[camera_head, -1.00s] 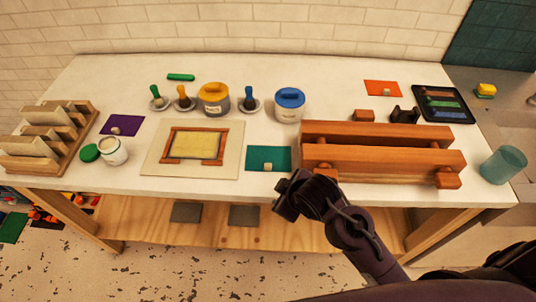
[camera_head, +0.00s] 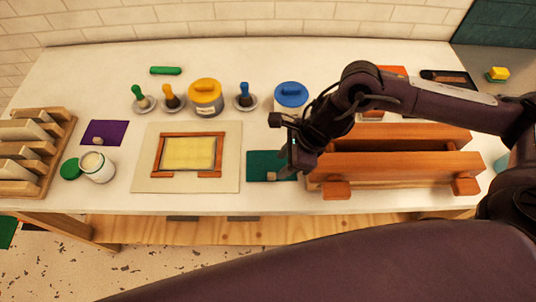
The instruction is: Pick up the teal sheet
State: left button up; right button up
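The teal sheet (camera_head: 263,163) lies flat on the white table, between the framed yellow screen and the wooden rack. A small light block (camera_head: 271,177) sits at its front edge. My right gripper (camera_head: 287,165) points down over the sheet's right part and hides some of it. I cannot tell from this view whether its fingers are apart or touch the sheet. My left gripper is not in view.
The wooden rack (camera_head: 395,168) stands close to the right of the sheet, under my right arm. The framed yellow screen (camera_head: 189,153) lies on a board to the left. Blue-lidded (camera_head: 291,95) and yellow-lidded (camera_head: 205,96) jars stand behind. A purple sheet (camera_head: 103,132) lies further left.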

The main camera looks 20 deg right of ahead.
aim_at(274, 174)
jog(key=shift+s+d+f+n+p, duration=0.1)
jog(key=shift+f+n+p, duration=0.1)
jog(key=shift+f, duration=0.25)
jog(key=shift+d+f+n+p, duration=0.1)
jog(key=shift+f+p, duration=0.1)
jog(key=shift+f, duration=0.2)
jog(key=shift+a+f, duration=0.15)
jog(key=shift+f, duration=0.15)
jog(key=shift+w+a+f+p, duration=0.15)
jog(key=shift+w+f+p, duration=0.15)
jog(key=shift+p, duration=0.3)
jog(key=p+x, duration=0.1)
jog(key=x, duration=0.2)
jog(key=shift+w+f+p, duration=0.15)
jog(key=shift+f+p, duration=0.15)
jog(key=shift+p, duration=0.05)
jog(key=shift+w+a+f, duration=0.1)
jog(key=shift+f, duration=0.3)
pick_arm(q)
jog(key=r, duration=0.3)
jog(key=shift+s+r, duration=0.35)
pick_arm(e)
jog(key=shift+c, duration=0.3)
grip_shut()
